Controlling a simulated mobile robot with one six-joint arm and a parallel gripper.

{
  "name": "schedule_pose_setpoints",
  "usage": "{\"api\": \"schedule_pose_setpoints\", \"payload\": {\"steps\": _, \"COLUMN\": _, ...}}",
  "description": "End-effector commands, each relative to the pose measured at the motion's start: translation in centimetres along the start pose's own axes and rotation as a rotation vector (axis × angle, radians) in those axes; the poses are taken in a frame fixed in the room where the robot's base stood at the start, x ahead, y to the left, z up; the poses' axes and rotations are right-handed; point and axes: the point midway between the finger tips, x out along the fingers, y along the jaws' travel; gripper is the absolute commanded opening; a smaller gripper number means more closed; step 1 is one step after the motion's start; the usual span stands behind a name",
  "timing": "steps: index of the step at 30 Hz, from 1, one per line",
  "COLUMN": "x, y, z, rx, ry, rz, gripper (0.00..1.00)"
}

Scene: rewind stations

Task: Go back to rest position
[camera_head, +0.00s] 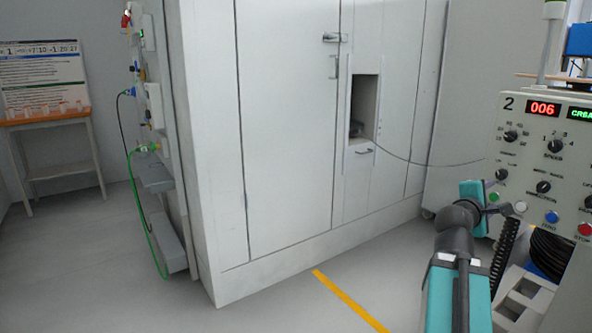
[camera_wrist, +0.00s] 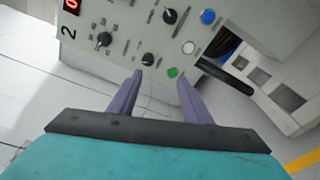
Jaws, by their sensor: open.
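My gripper (camera_wrist: 158,85) shows in the wrist view as two purple fingers spread apart on a dark bar, with nothing between them. Beyond the fingertips is the grey control panel (camera_wrist: 118,62) marked 2, with black knobs, a green button (camera_wrist: 172,72), a white button (camera_wrist: 188,47) and a blue button (camera_wrist: 208,17). In the head view my teal and black arm reaches up at the lower right, in front of the same panel (camera_head: 516,175). The fingers are not clearly visible there. I cannot tell whether they touch the panel.
A large white cabinet (camera_head: 285,130) with an open slot (camera_head: 363,107) fills the middle. A thin cable (camera_head: 430,164) runs from the slot to the panel. A coil of black cable (camera_head: 550,252) lies below the panel. The floor (camera_head: 95,260) at left is clear. A small table (camera_head: 45,120) stands far left.

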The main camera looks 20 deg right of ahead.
Motion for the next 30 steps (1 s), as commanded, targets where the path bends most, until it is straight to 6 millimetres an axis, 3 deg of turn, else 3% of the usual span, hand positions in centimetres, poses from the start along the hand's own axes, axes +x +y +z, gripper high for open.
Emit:
{"api": "schedule_pose_setpoints", "payload": {"steps": 5, "x": -0.3, "y": -0.3, "z": -4.9, "rx": -0.041, "ry": 0.075, "rz": -0.047, "gripper": 0.45}}
{"api": "schedule_pose_setpoints", "payload": {"steps": 14, "x": -2.0, "y": -3.3, "z": -12.9, "rx": -0.096, "ry": 0.2, "rz": -0.137, "gripper": 0.45}}
{"api": "schedule_pose_setpoints", "payload": {"steps": 21, "x": -4.4, "y": -6.7, "z": -18.6, "rx": -0.133, "ry": 0.293, "rz": -0.226, "gripper": 0.45}}
{"api": "schedule_pose_setpoints", "payload": {"steps": 30, "x": -8.8, "y": -11.6, "z": -24.4, "rx": -0.157, "ry": 0.391, "rz": -0.359, "gripper": 0.45}}
